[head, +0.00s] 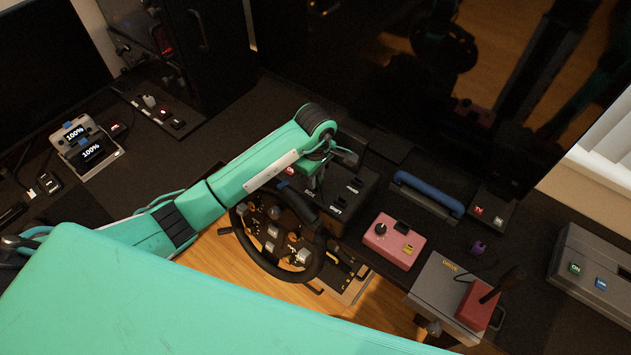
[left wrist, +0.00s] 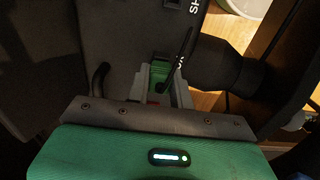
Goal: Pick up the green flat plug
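The green flat plug (left wrist: 159,73) shows in the left wrist view as a small green block between the two fingers of my left gripper (left wrist: 162,92). The fingers stand on both sides of it with little or no gap; I cannot tell whether they press on it. In the head view my left gripper (head: 314,180) points down over a dark switch box (head: 350,190) behind the steering wheel. The plug is not clearly seen there. My right gripper is not in view.
The black steering wheel (head: 272,275) stands just in front of the box. A pink box (head: 393,241), a blue-handled bar (head: 428,193) and a grey joystick box (head: 440,290) lie to the right. A dark screen (head: 480,90) rises behind. Small displays (head: 85,145) stand at the left.

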